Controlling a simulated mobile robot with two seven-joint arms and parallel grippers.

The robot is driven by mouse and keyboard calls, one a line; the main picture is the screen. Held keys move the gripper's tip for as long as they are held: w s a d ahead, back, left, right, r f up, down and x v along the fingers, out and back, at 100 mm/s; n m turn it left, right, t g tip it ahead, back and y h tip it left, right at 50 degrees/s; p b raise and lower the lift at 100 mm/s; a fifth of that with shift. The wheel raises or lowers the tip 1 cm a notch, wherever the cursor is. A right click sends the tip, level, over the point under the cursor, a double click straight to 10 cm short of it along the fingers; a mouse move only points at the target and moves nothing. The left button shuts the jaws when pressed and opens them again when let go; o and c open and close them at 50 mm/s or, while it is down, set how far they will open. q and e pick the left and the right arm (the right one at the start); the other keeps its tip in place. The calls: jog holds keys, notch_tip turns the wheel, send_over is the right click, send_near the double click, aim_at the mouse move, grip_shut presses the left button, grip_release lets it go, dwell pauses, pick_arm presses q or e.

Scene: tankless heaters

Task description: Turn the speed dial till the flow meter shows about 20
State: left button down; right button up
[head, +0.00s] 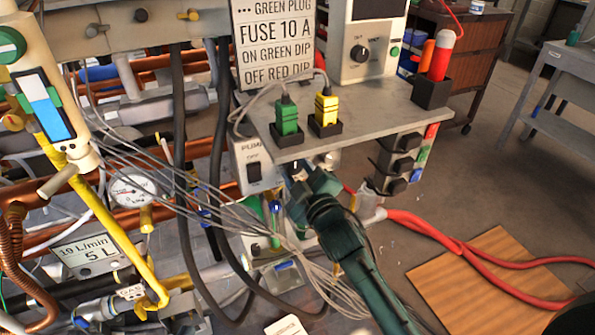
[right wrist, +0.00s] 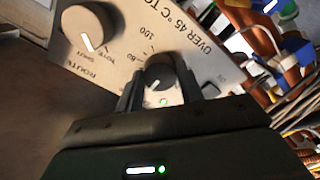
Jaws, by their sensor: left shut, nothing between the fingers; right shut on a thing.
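The flow meter (head: 85,250) has a small display at the lower left of the head view, reading 19 L/min and 5 L. My right gripper (head: 299,177) reaches under the grey shelf, beside the pump box (head: 254,165). In the right wrist view its fingers are shut around a small dark round dial (right wrist: 160,72) with a white pointer line. The numbers 80 and 100 are printed near this dial, which appears to be the speed dial. The dial is hidden in the head view. My left gripper is not in view.
A larger knob (right wrist: 88,36) sits on the same panel. The grey shelf (head: 365,115) above my right gripper holds a green plug (head: 287,117) and a yellow plug (head: 327,108). Grey wires and black cables hang left of my right arm. Red hoses (head: 440,235) run to the right.

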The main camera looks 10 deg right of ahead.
jog(key=shift+c, duration=0.4)
jog(key=shift+m+p, duration=0.55)
jog(key=shift+m, duration=0.05)
jog(key=o, duration=1)
pick_arm(q)
jog(key=shift+w+d+f, duration=0.1)
jog(key=shift+w+d, duration=0.05)
jog(key=shift+d, duration=0.1)
pick_arm(e)
jog(key=shift+s, duration=0.15)
pick_arm(q)
jog(key=shift+w, duration=0.15)
pick_arm(e)
jog(key=s+d, duration=0.2)
jog(key=s, duration=1)
jog(key=shift+s+d, duration=0.25)
jog(key=shift+s, duration=0.1)
